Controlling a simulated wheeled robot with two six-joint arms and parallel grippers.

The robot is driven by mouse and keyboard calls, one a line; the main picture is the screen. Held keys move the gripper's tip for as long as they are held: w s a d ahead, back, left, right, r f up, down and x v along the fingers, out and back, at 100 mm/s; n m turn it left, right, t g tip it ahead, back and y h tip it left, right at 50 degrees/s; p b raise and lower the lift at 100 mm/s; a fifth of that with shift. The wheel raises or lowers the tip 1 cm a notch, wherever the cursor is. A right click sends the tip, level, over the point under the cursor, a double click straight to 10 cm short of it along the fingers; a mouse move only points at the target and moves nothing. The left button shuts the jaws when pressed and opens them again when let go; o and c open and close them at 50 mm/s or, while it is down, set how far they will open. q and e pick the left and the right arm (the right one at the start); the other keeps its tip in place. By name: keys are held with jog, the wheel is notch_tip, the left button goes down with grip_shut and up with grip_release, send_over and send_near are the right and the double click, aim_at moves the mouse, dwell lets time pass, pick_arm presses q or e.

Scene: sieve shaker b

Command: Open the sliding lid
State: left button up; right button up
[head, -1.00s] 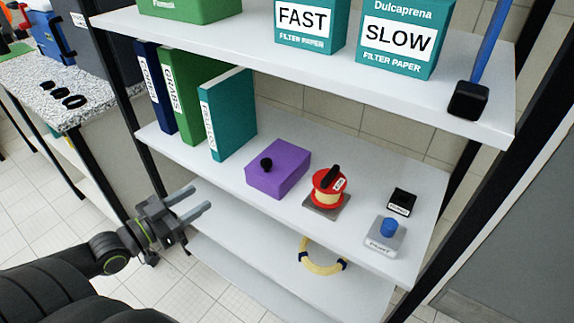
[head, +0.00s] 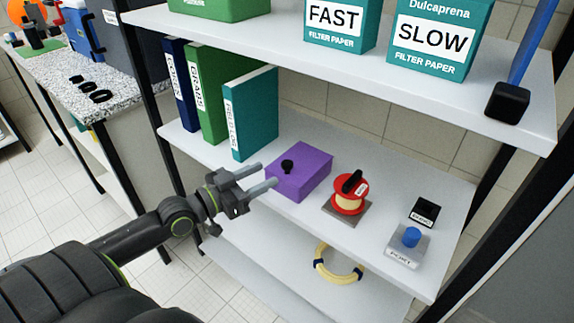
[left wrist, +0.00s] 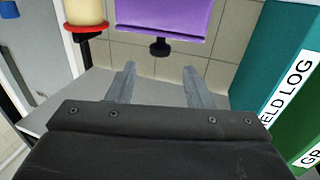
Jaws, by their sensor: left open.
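A purple box (head: 307,175) with a black knob (head: 287,166) stands on the middle shelf. I see no contact. My right gripper is not in view.
A red and cream reel (head: 347,197) stands right of the box, and a teal binder (head: 249,112) stands left of it. A blue-topped block (head: 408,246) is farther right. The upper shelf (head: 400,75) hangs above. A yellow ring (head: 338,264) lies on the shelf below.

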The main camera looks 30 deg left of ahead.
aim_at(282, 166)
pick_arm(q)
jog(key=x, duration=0.8)
grip_shut()
